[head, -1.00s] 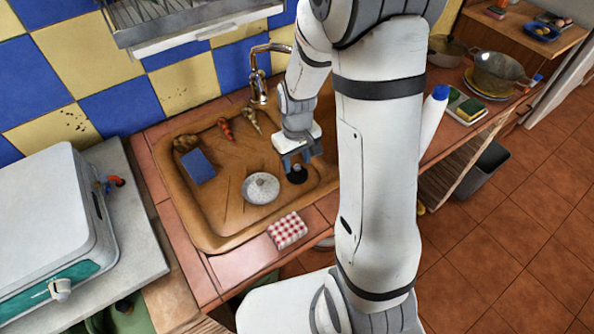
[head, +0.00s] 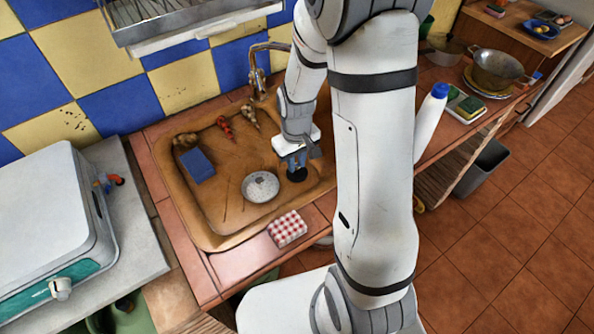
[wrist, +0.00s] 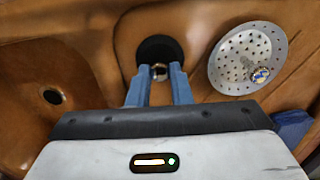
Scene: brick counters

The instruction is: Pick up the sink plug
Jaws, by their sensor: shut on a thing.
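The sink plug (head: 297,175) is a small black disc low in the right part of the brown sink basin (head: 235,212). In the wrist view the plug (wrist: 158,47) shows a short metal knob on top. My gripper (head: 295,163) points down over it. In the wrist view the blue fingers of my gripper (wrist: 160,74) are shut on the knob, one on each side. I cannot tell whether the plug still touches the basin floor.
A round perforated strainer (head: 261,187) lies close left of the plug. A blue sponge (head: 197,166), small vegetables (head: 225,127) and the tap (head: 257,83) are further back. A red checked block (head: 287,229) sits at the front rim. The wrist view shows a drain hole (wrist: 52,96).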

